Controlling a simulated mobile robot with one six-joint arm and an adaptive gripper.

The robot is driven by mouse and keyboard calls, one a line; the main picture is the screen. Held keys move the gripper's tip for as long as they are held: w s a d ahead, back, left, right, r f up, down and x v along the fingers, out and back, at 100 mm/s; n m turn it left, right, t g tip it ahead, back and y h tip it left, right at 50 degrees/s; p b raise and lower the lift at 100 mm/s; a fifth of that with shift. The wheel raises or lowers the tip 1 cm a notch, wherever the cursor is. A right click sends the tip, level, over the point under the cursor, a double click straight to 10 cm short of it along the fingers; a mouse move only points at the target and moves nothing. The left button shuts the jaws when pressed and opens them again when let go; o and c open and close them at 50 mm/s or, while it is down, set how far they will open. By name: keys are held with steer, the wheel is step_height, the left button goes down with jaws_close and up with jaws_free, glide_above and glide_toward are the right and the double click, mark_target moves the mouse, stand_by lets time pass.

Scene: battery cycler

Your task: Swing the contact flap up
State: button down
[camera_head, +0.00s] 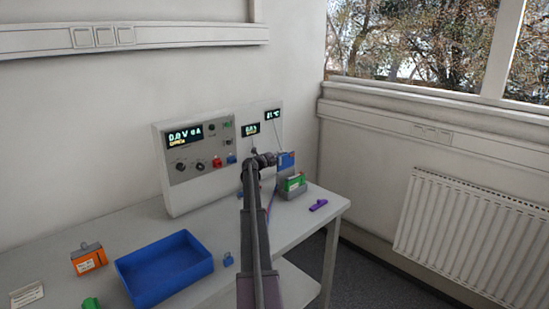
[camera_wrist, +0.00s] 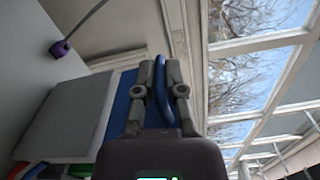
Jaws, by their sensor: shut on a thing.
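The contact flap (camera_head: 287,160) is a blue plate at the grey holder (camera_head: 291,194) on the right part of the table. In the head view it looks roughly upright above a green battery (camera_head: 294,182) in the holder. In the wrist view the blue flap (camera_wrist: 122,103) lies beside the holder's grey side (camera_wrist: 65,115), with a blue loop-shaped handle (camera_wrist: 161,88) at its edge. My gripper (camera_wrist: 159,68) is shut on this handle, one finger on each side. In the head view my gripper (camera_head: 271,159) is at the flap's left, its fingertips partly hidden.
The cycler panel (camera_head: 190,185) with lit displays stands behind my arm. A purple object (camera_head: 318,205) lies right of the holder near the table edge.

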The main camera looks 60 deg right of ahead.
steer(key=shift+w+a, duration=0.1)
steer(key=shift+w, duration=0.15)
steer(key=c, duration=0.7)
jaws_free()
steer(key=shift+s+r, duration=0.1)
steer(key=shift+s, duration=0.05)
steer(key=shift+a, duration=0.1)
steer(key=shift+v, duration=3.6)
steer(key=shift+r, duration=0.15)
